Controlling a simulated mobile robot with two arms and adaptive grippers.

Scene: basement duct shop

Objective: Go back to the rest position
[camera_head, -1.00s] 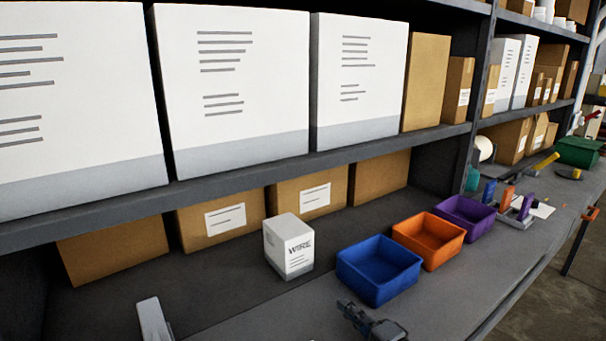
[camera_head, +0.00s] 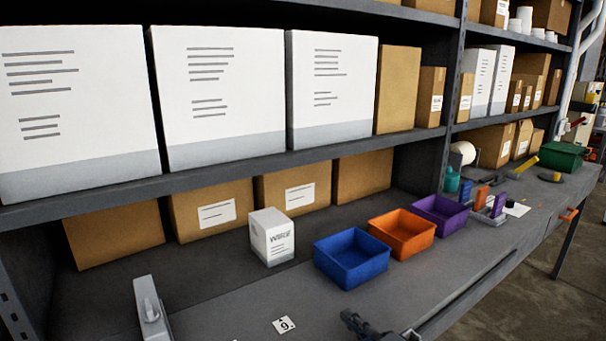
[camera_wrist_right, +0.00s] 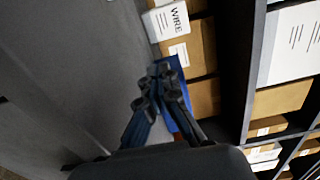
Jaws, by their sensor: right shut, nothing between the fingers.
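My right gripper (camera_head: 352,322) shows at the bottom edge of the head view, in front of the blue bin. In the right wrist view its fingers (camera_wrist_right: 160,75) are together with nothing between them. The blue bin (camera_wrist_right: 183,120) is partly hidden behind the fingers there. My left gripper is not in the head view.
On the bench stand a blue bin (camera_head: 352,262), an orange bin (camera_head: 402,238), a purple bin (camera_head: 440,212) and a white WIRE box (camera_head: 272,240). A number card (camera_head: 285,324) lies in front. A grey upright piece (camera_head: 152,310) stands at lower left. Boxes fill the shelves.

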